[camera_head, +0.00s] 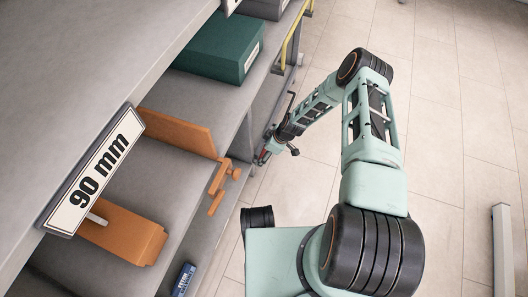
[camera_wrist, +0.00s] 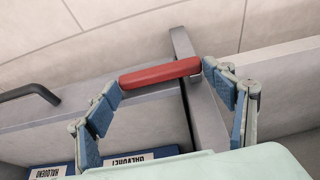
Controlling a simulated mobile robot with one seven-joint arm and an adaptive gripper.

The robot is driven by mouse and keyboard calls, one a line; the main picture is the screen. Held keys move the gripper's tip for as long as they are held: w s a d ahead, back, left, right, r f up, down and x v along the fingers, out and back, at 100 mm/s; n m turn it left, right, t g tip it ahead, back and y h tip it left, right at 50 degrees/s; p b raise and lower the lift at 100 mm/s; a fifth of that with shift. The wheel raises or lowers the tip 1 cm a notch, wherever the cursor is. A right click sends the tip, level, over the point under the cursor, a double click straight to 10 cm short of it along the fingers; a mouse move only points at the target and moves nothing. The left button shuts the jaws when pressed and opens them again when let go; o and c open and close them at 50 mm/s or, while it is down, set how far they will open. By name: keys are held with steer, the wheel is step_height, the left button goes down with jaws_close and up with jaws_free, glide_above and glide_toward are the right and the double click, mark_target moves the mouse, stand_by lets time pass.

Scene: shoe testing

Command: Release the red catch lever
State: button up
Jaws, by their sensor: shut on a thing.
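The red catch lever (camera_wrist: 160,73) is a red bar across the middle of the wrist view, beside a grey metal post (camera_wrist: 205,110). My gripper (camera_wrist: 161,79) has one blue-padded finger at each end of the red bar and is shut on it. In the head view my gripper (camera_head: 263,157) is low at the shelf's right edge, with a small bit of red showing there. Most of the lever is hidden in that view.
Orange fixtures (camera_head: 180,131) and a "90 mm" sign (camera_head: 97,172) are on the shelving at left. A green box (camera_head: 218,45) sits farther back, near a yellow rail (camera_head: 291,40). A dark handle (camera_wrist: 30,93) shows in the wrist view. Tiled floor (camera_head: 450,130) is open at right.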

steer(key=c, duration=0.3)
